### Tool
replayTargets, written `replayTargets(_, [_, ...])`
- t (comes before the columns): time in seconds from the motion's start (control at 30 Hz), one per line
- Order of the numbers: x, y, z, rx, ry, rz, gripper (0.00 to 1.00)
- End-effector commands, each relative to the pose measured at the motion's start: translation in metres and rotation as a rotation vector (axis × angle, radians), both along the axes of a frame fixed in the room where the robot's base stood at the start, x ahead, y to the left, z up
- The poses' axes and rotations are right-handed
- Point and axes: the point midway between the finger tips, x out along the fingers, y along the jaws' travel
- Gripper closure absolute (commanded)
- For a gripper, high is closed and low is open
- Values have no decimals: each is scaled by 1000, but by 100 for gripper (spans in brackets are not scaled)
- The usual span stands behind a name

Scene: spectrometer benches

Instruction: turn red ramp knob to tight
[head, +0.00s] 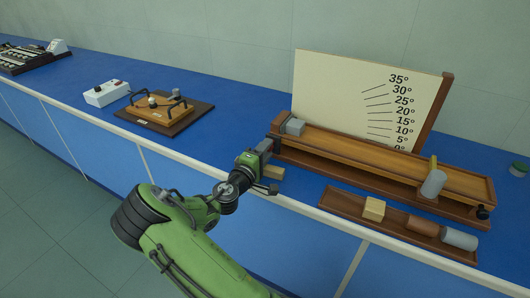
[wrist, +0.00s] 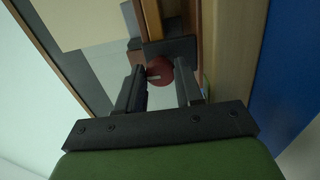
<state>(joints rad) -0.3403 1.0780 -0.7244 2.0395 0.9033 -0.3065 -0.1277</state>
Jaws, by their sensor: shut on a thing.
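The red ramp knob (wrist: 160,66) shows in the wrist view between the two dark fingers of my gripper (wrist: 160,84). A pale mark shows on its face. My gripper is shut on the knob. In the head view my gripper (head: 264,152) is at the left end of the wooden ramp (head: 370,157), and the knob is hidden there. The ramp lies low in front of a cream angle board (head: 340,85) marked in degrees. Any tight or loose marking by the knob is not visible.
A grey block (head: 293,127) sits at the ramp's left end and a grey cylinder (head: 433,184) near its right end. A wooden tray (head: 340,205) in front holds a pale block and two cylinders. A wooden board with black handles (head: 165,120) stands left; blue bench between is clear.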

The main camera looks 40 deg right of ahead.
Motion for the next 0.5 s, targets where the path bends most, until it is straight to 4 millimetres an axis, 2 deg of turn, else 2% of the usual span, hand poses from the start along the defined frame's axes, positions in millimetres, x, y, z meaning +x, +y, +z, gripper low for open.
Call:
replayTargets(0.2, [-1, 0, -1, 4, 1, -2, 95])
replayTargets(0.23, [-1, 0, -1, 4, 1, -2, 61])
replayTargets(0.37, [0, 0, -1, 3, 1, -1, 41])
replayTargets(0.5, [0, 0, -2, 3, 2, -1, 39])
